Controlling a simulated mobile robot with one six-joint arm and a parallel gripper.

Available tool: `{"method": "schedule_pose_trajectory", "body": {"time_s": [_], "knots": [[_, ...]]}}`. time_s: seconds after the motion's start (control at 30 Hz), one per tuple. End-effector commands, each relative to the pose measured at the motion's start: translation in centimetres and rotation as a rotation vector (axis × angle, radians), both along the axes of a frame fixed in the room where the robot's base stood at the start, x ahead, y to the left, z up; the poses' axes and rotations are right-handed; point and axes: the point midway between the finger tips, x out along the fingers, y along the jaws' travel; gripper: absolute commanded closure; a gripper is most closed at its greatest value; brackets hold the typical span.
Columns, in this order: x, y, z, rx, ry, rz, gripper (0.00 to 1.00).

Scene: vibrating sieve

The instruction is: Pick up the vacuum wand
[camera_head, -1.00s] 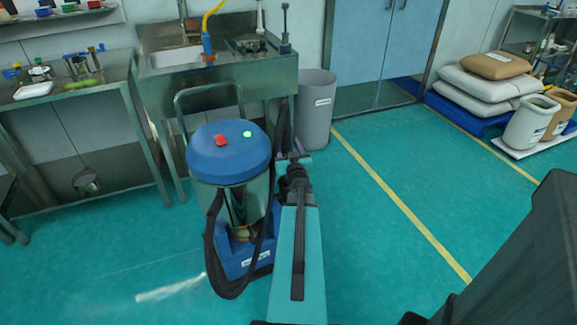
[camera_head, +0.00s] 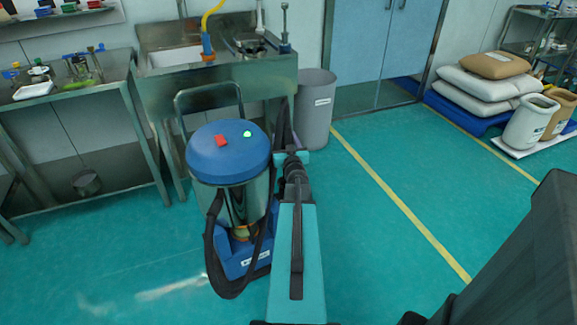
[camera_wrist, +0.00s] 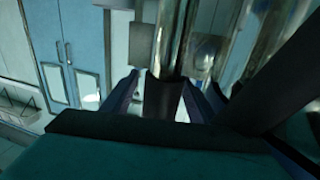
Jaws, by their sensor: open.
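The vacuum cleaner (camera_head: 229,165) stands on the floor left of my arm, with a blue lid, metal drum and dark hose. Part of the dark vacuum wand (camera_head: 283,122) shows upright at its right side, just beyond my gripper (camera_head: 291,156). In the wrist view the wand's dark grip (camera_wrist: 163,97) stands between the two fingers of my gripper (camera_wrist: 166,84), with a shiny tube above it. The fingers are open, with one on each side of the grip. Contact cannot be told. My arm hides the wand's lower part in the head view.
A grey bin (camera_head: 315,110) stands close behind my gripper. A steel sink bench (camera_head: 215,85) is behind the vacuum, and a steel table (camera_head: 70,95) is at the left. Sacks (camera_head: 484,83) lie at the far right. The floor right of my arm is clear.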

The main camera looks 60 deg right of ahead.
Motion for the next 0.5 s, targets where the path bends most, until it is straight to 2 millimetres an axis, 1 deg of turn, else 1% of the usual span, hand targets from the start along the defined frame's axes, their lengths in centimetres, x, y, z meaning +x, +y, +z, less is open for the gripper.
{"method": "schedule_pose_trajectory", "body": {"time_s": [0.07,0.1,0.33,0.37,0.5], "knots": [[0.01,0.01,-0.01,0.0,0.0,0.0,0.46],[0.01,0.02,-0.01,0.0,0.0,0.0,0.5],[0.02,0.03,-0.02,0.0,0.0,0.0,0.89],[0.02,0.03,-0.02,0.0,0.0,0.0,0.91],[0.04,0.04,0.06,-0.001,-0.001,0.001,0.91]]}}
